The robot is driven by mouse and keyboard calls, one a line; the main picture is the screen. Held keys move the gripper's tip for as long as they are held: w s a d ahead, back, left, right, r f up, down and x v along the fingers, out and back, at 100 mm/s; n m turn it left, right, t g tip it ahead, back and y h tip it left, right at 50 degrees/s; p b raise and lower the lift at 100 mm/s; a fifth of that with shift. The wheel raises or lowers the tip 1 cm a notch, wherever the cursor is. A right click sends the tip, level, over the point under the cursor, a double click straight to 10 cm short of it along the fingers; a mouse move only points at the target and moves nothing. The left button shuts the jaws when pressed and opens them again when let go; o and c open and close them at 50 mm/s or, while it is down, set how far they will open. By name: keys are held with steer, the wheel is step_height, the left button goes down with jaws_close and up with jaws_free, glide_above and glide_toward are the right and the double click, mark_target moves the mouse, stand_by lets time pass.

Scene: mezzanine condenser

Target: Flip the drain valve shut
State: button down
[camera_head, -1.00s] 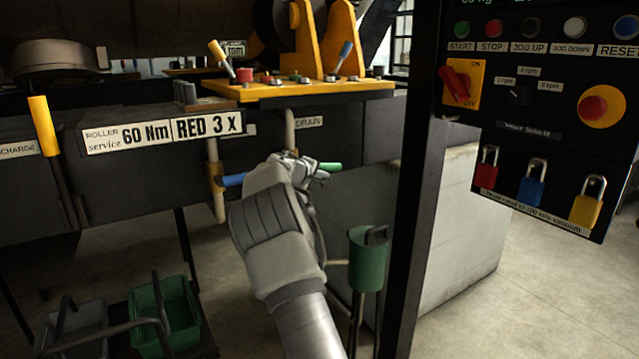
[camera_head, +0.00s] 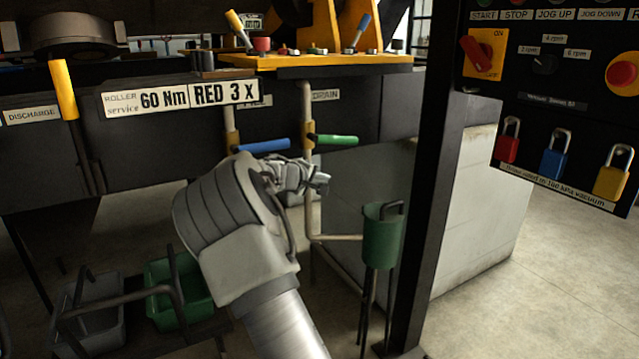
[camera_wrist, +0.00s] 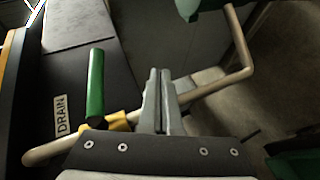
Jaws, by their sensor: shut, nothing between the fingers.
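The drain valve has a green lever (camera_head: 336,139) on a yellow body on a pale vertical pipe, under the DRAIN label (camera_head: 325,95). The lever sticks out sideways to the right, across the pipe. In the wrist view the green lever (camera_wrist: 95,83) stands left of my fingers, with the DRAIN label (camera_wrist: 61,115) beside it. My gripper (camera_head: 322,180) is shut and empty, below the green lever and apart from it. Its closed fingers (camera_wrist: 158,95) also show in the wrist view. A blue lever (camera_head: 262,146) on the neighbouring pipe is just above my wrist.
A green cup-shaped holder (camera_head: 381,236) stands at the right below the valve, near a dark post (camera_head: 432,170). A control panel (camera_head: 545,95) is at the right. Green (camera_head: 180,290) and grey bins sit low at the left. A yellow lever (camera_head: 63,90) is at far left.

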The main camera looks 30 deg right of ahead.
steer(key=shift+s+a+f, duration=0.2)
steer(key=shift+s+a, duration=0.15)
steer(key=shift+a, duration=0.2)
